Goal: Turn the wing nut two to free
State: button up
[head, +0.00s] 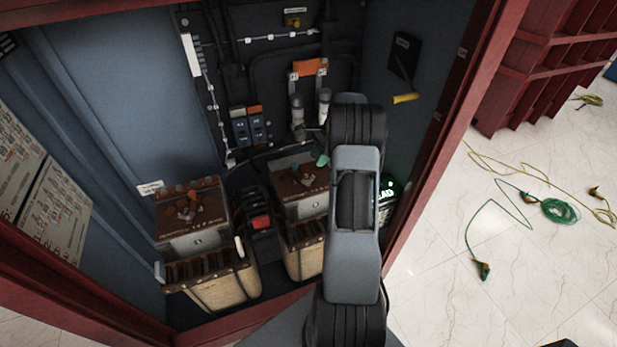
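Two transformer-like units with brown tops stand inside the cabinet: a left unit (195,240) and a right unit (290,205). Small copper-orange fittings (187,210) sit on the left unit's top, and similar fittings (305,176) sit on the right one. They may be wing nuts, but they are too small to tell, and I cannot tell which is wing nut two. A small pale green piece (322,160) shows at the right unit's back edge. My arm covers the right unit's right side. My gripper does not show; the arm may hide it.
The red cabinet frame (450,110) bounds the right side. Two grey cylindrical terminals (298,112) hang on the back wall under an orange block (309,67). A green-lit device (388,193) is right of my arm. Cables (558,210) lie on the floor outside.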

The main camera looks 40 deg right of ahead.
aim_at(308, 181)
jog(key=p+x, duration=0.1)
jog(key=x, duration=0.9)
jog(key=shift+r+p, duration=0.1)
jog(key=shift+p, duration=0.2)
jog(key=shift+c, duration=0.5)
jog(key=c, duration=0.5)
